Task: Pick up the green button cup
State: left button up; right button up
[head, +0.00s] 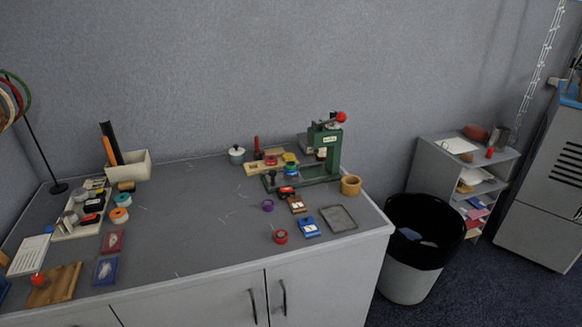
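I cannot single out the green button cup with certainty.
A green press (331,152) with a red knob stands at the back right of the table (190,215). A pale box (133,168) holds dark and orange rolls. The table's middle is mostly clear. A black-lined bin (408,282) and shelf (446,170) stand to the right.

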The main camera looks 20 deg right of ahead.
aim_at(290, 165)
jog(key=i+l+u, duration=0.1)
jog(key=l, duration=0.5)
jog(key=i+l+u, duration=0.1)
jog(key=l, duration=0.55)
